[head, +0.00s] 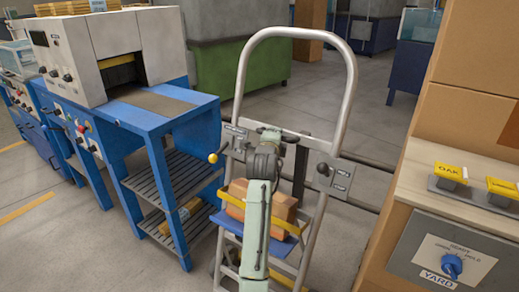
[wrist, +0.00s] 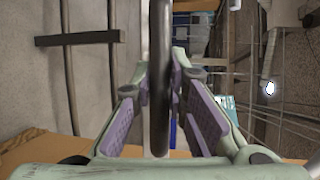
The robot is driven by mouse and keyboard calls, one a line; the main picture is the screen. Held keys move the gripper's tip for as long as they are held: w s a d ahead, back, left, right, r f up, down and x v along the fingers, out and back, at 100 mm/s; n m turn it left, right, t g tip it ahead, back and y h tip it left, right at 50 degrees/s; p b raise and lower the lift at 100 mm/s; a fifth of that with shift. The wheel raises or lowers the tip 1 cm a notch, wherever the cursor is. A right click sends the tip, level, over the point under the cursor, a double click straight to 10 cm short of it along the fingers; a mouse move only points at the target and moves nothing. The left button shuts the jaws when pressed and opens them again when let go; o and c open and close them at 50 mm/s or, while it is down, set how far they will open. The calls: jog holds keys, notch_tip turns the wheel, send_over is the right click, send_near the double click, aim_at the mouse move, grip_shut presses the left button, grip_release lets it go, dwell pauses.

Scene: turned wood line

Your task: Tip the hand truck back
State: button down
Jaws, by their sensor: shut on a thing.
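The hand truck (head: 349,90) stands in the middle of the head view, with a tall grey loop handle and a lever plate on each side. It looks near upright; its exact tilt is hard to tell. My gripper (head: 272,136) is at the truck's middle, between the lever plates and below the loop. In the wrist view its purple-padded fingers (wrist: 160,95) are closed around a dark bar of the truck (wrist: 160,50). My arm hides part of the carton and frame.
A blue and white machine (head: 165,105) with slatted shelves stands close on the left. Open floor (head: 370,85) lies behind the truck.

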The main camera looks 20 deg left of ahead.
aim_at(284, 130)
jog(key=w, duration=0.5)
jog(key=shift+w+d+f, duration=0.25)
jog(key=shift+w+f, duration=0.1)
jog(key=shift+f, duration=0.05)
jog(key=shift+w+d+r, duration=0.1)
jog(key=shift+w+r, duration=0.05)
jog(key=shift+w, duration=0.1)
jog(key=c, duration=1.6)
grip_release()
jog(key=shift+w+d, duration=0.1)
jog(key=shift+w, duration=0.05)
jog(key=shift+o, duration=0.2)
jog(key=v, duration=1.2)
